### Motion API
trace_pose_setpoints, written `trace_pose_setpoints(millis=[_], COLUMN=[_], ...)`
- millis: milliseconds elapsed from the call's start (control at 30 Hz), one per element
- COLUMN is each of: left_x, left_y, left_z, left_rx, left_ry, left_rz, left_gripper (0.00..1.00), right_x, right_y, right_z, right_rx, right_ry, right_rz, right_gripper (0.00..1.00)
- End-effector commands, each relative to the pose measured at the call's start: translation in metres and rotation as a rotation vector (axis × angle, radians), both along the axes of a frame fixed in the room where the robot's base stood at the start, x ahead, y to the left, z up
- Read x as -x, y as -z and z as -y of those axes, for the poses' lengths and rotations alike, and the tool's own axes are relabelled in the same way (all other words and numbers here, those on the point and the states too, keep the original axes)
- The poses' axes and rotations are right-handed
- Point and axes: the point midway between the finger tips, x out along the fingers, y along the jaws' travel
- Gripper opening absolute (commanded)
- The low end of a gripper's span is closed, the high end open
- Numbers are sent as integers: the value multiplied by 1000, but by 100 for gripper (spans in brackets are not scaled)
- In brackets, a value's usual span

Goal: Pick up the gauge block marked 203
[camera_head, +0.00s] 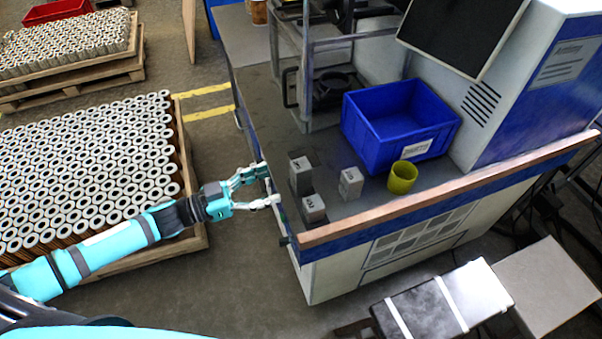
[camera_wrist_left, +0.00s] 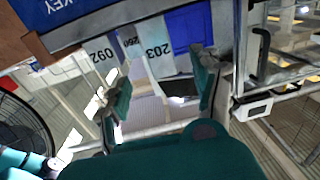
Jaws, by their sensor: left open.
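Three grey gauge blocks stand on the dark worktop near its left end. The block marked 203 (camera_wrist_left: 158,58) is readable in the left wrist view, ahead of the gap between my fingers. By its place, it appears to be the tall back-left block (camera_head: 300,175) in the head view, where its marking is too small to read. A second block (camera_head: 314,210) stands by the front edge, and a third (camera_head: 351,184) stands farther right. My left gripper (camera_head: 269,186) is open and empty at the worktop's left edge, apart from the blocks; its fingers show in the wrist view (camera_wrist_left: 163,96).
A blue bin (camera_head: 365,128) and a yellow-green cup (camera_head: 402,178) stand right of the blocks. A wooden rail (camera_head: 430,200) runs along the front edge. A metal frame (camera_head: 304,75) stands behind. A pallet of filter cartridges (camera_head: 90,165) is on the floor at left.

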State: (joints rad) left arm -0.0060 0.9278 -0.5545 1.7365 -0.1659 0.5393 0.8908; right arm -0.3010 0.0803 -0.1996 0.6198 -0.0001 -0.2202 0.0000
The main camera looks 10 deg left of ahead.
Motion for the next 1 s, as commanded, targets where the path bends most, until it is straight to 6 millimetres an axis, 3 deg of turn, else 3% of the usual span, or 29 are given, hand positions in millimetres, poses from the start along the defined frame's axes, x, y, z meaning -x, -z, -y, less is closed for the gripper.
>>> trace_pose_setpoints(millis=[100, 367, 700, 1000], left_x=[-14, -26, -53, -55], left_y=[-3, 0, 3, 4], left_z=[18, 33, 69, 71], left_rx=[2, 0, -1, -2], left_ry=[-1, -2, -2, -2], left_rz=[3, 0, 1, 0], left_gripper=[65, 65, 65, 64], right_x=[-1, -1, -1, -2], right_y=[-6, -9, -21, -21], right_z=[1, 2, 1, 1], right_rx=[2, 2, 2, 1], right_ry=[0, 0, 0, 0], right_rz=[1, 1, 2, 2], right_gripper=[55, 55, 55, 55])
